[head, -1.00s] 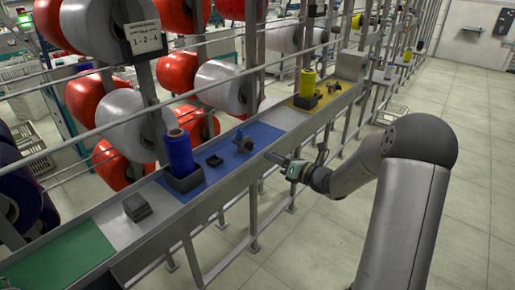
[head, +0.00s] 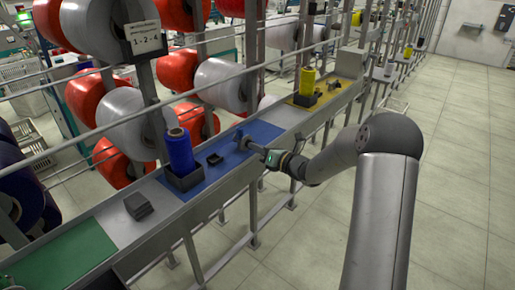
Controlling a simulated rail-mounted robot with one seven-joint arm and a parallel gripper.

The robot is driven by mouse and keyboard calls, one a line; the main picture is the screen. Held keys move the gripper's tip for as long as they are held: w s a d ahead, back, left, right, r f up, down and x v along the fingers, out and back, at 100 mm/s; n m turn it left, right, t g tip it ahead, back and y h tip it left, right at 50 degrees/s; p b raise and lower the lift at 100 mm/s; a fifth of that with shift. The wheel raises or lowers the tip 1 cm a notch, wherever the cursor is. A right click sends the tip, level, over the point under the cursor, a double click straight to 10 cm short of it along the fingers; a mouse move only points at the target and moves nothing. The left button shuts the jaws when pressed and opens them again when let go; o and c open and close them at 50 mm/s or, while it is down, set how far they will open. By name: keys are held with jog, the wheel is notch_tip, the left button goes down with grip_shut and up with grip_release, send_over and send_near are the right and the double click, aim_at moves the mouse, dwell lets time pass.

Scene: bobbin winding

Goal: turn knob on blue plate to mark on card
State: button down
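The blue plate (head: 262,130) lies on the long grey shelf, between a green plate and a yellow plate. A small dark blue-grey knob (head: 240,137) stands at its right part. My gripper (head: 252,148) reaches in from the right, its tip right at the knob and partly covering it. I cannot tell whether it touches the knob or whether the fingers are open or shut. The white card (head: 143,38) hangs on a post at upper left and shows "1-2-4"; its smaller line is too small to read.
A blue bobbin (head: 179,152) stands in a dark holder on the blue plate, with a small dark block (head: 214,159) beside it. A yellow bobbin (head: 307,83) stands on the yellow plate (head: 339,88). Rails and large red and white spools are behind. The floor at right is clear.

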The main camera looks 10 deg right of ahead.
jog(key=shift+f+b, duration=0.1)
jog(key=shift+b, duration=0.35)
jog(key=n+b, duration=1.1)
jog(key=b, duration=0.6)
jog(key=shift+n+b, duration=0.45)
jog(key=shift+n, duration=0.05)
jog(key=c, duration=1.5)
grip_release()
jog(key=v, duration=1.7)
jog(key=shift+s+d, duration=0.1)
jog(key=shift+s, duration=0.15)
